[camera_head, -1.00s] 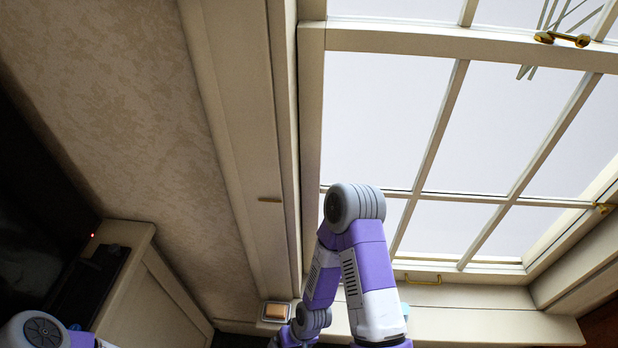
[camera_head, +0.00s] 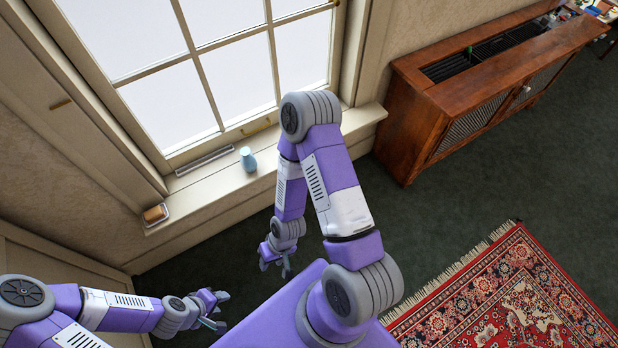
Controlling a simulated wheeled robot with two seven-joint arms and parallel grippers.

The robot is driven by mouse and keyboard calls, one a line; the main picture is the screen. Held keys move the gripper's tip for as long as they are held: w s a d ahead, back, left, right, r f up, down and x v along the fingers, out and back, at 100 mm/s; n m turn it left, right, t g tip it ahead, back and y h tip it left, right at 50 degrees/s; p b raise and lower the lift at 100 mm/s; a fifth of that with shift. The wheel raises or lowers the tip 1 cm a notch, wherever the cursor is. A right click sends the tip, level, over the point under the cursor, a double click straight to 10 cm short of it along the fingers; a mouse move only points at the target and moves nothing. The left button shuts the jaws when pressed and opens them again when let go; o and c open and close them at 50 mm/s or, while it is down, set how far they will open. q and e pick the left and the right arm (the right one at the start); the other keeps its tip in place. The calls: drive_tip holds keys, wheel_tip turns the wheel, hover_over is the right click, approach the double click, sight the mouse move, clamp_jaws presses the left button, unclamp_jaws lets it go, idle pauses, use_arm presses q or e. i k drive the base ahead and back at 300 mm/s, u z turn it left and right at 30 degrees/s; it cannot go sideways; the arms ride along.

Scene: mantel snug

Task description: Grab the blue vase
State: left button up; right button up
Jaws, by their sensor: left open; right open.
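The light blue vase (camera_head: 248,159) stands upright on the window sill, to the left of my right arm's raised elbow. My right gripper (camera_head: 273,269) hangs below the sill over the dark floor, open and empty, apart from the vase. My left gripper (camera_head: 219,309) is at the lower left, open and empty, further from the vase. The vase is fully in sight.
The window sill (camera_head: 205,192) runs under a paned window (camera_head: 232,75). A small box-like item (camera_head: 156,214) sits at its left end. A wooden cabinet (camera_head: 415,115) stands at the right wall. A red patterned rug (camera_head: 500,300) lies on open dark floor (camera_head: 440,215).

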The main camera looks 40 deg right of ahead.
sight(248, 164)
drive_tip(key=z, duration=0.6)
drive_tip(key=i, duration=0.7)
drive_tip(key=z, duration=1.5)
drive_tip(key=k, duration=1.1)
drive_tip(key=u, duration=1.7)
drive_tip(key=i, duration=0.45)
drive_tip(key=z, duration=0.05)
